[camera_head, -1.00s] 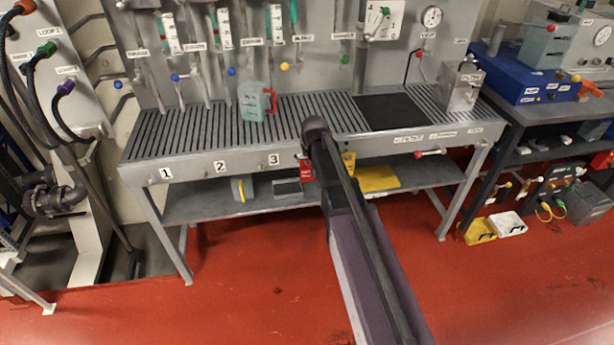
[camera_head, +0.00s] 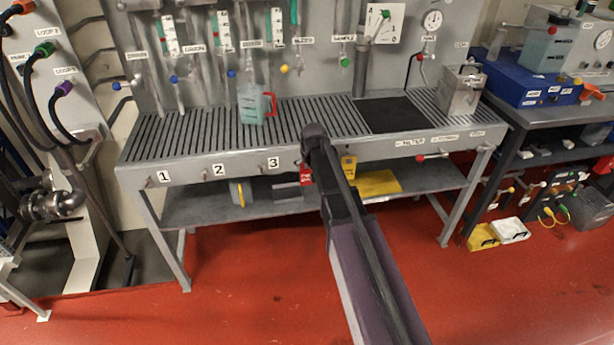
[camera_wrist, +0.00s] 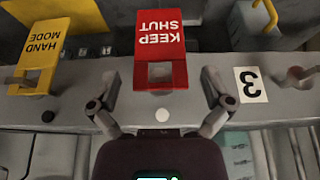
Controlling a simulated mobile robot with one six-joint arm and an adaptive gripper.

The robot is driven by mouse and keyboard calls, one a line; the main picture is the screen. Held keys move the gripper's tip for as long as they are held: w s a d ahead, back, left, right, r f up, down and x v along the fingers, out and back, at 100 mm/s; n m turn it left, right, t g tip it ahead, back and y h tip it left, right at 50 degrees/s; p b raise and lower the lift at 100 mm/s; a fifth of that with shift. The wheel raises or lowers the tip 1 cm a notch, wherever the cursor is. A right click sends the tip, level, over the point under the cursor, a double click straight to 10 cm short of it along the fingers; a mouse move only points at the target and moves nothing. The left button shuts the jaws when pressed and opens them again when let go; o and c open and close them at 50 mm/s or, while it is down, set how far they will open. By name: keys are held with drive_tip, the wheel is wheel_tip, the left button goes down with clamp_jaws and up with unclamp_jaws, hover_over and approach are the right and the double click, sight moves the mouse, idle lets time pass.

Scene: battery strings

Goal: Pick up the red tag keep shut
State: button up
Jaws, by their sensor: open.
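The red tag (camera_wrist: 161,46) reads "KEEP SHUT", upside down in the wrist view, and hangs at the front edge of the grey bench. In the head view the red tag (camera_head: 306,177) shows just left of my arm, partly covered by it. My gripper (camera_wrist: 159,82) is open in the wrist view, with one finger on each side of the tag's lower part in the picture. The fingers look apart from the tag. In the head view my arm hides the gripper's fingers.
A yellow "HAND MODE" tag (camera_wrist: 40,50) hangs beside the red one. A number 3 label (camera_wrist: 250,85) and a knob (camera_wrist: 296,78) are on the other side. The slatted bench (camera_head: 190,135) carries a jug (camera_head: 251,104). A yellow piece (camera_head: 376,184) lies on the lower shelf.

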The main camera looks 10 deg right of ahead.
sight(308, 171)
drive_tip(key=shift+b+x, duration=1.95)
drive_tip(key=shift+x, duration=0.45)
drive_tip(key=shift+w+r, duration=0.15)
drive_tip(key=shift+w, duration=0.05)
drive_tip(key=c, duration=0.8)
